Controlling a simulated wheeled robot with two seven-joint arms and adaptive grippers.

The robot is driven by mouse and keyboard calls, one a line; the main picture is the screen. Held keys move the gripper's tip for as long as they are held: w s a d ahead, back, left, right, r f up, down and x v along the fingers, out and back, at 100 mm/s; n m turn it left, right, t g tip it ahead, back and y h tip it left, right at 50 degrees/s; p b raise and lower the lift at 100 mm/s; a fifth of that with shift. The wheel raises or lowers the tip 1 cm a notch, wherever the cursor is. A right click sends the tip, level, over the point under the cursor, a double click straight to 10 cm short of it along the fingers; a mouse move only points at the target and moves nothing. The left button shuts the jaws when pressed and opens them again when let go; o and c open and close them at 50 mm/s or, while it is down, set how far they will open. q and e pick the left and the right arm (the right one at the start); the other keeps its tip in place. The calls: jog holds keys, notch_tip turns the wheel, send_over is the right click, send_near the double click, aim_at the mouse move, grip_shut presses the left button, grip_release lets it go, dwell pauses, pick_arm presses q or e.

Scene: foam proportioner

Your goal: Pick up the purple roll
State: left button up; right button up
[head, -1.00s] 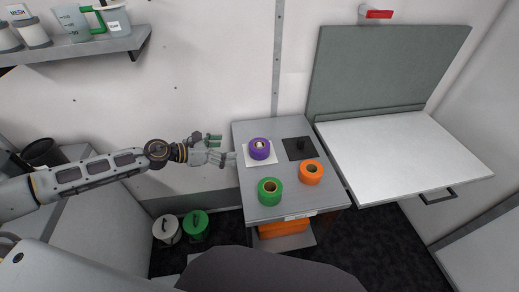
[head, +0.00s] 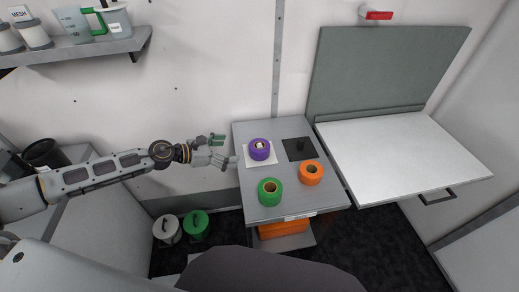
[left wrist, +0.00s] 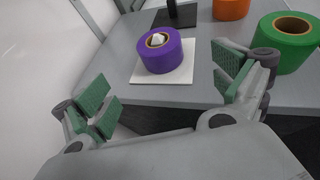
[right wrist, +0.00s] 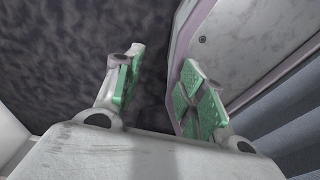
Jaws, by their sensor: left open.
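The purple roll (head: 260,150) lies flat on a white square pad (head: 249,160) on the small grey cabinet top (head: 250,197). A white core shows in its hole. In the left wrist view the purple roll (left wrist: 158,52) is ahead of my left gripper, between the fingers' directions and apart from them. My left gripper (head: 228,150) is open and empty, just left of the cabinet's edge; its green finger pads (left wrist: 165,95) are spread wide. My right gripper (right wrist: 157,90) shows only in the right wrist view, with its fingers apart and nothing between them.
A green roll (head: 270,191) and an orange roll (head: 312,173) stand on the same top, near the purple one. A black square plate with a peg (head: 300,148) is behind them. A folding white table (head: 405,155) is at right; lidded buckets (head: 196,222) are on the floor.

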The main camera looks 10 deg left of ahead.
aim_at(251, 149)
pick_arm(q)
jog(key=shift+p+x, duration=0.85)
jog(key=shift+x, duration=1.2)
jog(key=shift+w+d, duration=0.15)
jog(key=shift+d, duration=0.1)
jog(key=shift+p+x, duration=0.45)
jog(key=shift+x, duration=0.8)
jog(key=shift+w+d+f, duration=0.1)
jog(key=shift+w+d, duration=0.05)
pick_arm(e)
jog(key=a+r, duration=0.1)
jog(key=s+a+r, duration=0.1)
jog(key=a, duration=0.1)
jog(key=shift+s+a+r, duration=0.15)
jog(key=shift+s+r, duration=0.05)
jog(key=shift+r, duration=0.2)
jog(key=shift+d, duration=0.3)
pick_arm(q)
jog(key=shift+d, duration=0.1)
pick_arm(e)
jog(key=shift+d, duration=0.1)
